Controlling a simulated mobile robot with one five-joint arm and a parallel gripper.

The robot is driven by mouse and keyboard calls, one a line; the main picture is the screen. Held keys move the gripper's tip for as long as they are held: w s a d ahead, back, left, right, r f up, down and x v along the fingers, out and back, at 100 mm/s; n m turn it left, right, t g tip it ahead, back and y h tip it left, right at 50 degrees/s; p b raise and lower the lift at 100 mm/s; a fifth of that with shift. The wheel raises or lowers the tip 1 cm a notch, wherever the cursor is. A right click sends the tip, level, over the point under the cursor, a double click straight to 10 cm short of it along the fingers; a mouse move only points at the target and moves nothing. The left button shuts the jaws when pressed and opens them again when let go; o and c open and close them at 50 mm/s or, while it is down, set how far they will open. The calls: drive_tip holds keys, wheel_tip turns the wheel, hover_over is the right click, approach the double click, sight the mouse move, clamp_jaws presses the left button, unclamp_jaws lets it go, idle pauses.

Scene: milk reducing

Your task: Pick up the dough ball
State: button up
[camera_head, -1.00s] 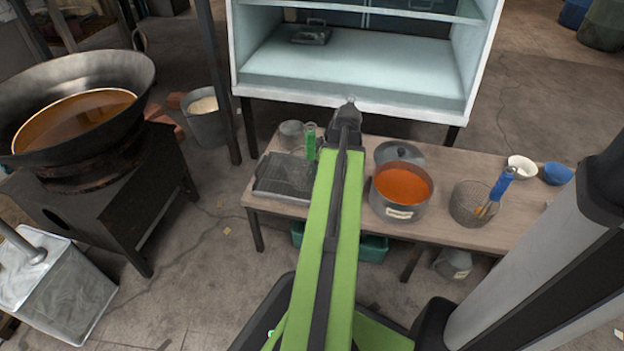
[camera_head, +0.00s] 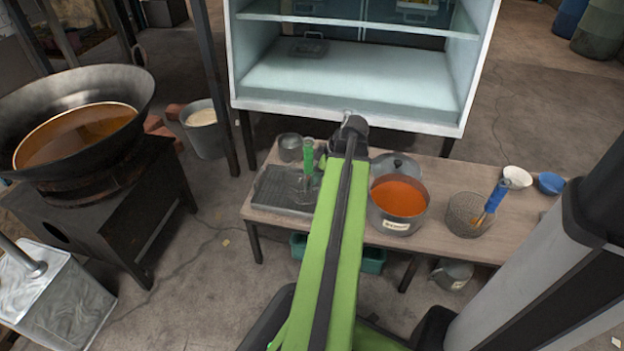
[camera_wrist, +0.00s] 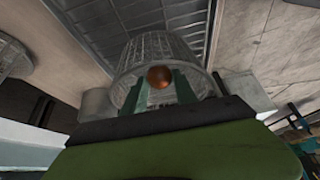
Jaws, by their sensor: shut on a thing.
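The dough ball (camera_wrist: 160,76) is a small, round, brown ball in the wrist view. My gripper (camera_wrist: 162,84) is shut on it, with one finger on each side. In the head view my gripper end (camera_head: 352,128) is over the back of the wooden table, in front of the glass cabinet. The dough ball is hidden there.
A wire basket (camera_wrist: 165,48) shows behind the ball in the wrist view. On the table (camera_head: 445,185) are a mesh tray (camera_head: 275,195), a pot (camera_head: 398,222) of orange liquid and a blue-handled strainer (camera_head: 465,218). A large wok (camera_head: 105,88) stands left.

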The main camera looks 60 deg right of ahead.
drive_tip(key=shift+s+f+t+b, duration=0.1)
drive_tip(key=shift+f+t+b, duration=0.45)
drive_tip(key=shift+t+b, duration=0.35)
wheel_tip(320, 180, up, 7)
drive_tip(key=s+p, duration=0.2)
drive_tip(key=p, duration=0.4)
drive_tip(key=s+d+g+p, duration=0.1)
drive_tip(key=s+d+p, duration=0.1)
drive_tip(key=s, duration=0.8)
drive_tip(key=s+d+r+g+p, duration=0.1)
drive_tip(key=s+d+g+p, duration=0.1)
drive_tip(key=s, duration=0.7)
drive_tip(key=shift+s+d+r+p, duration=0.35)
drive_tip(key=shift+d+p, duration=0.35)
drive_tip(key=shift+d, duration=0.6)
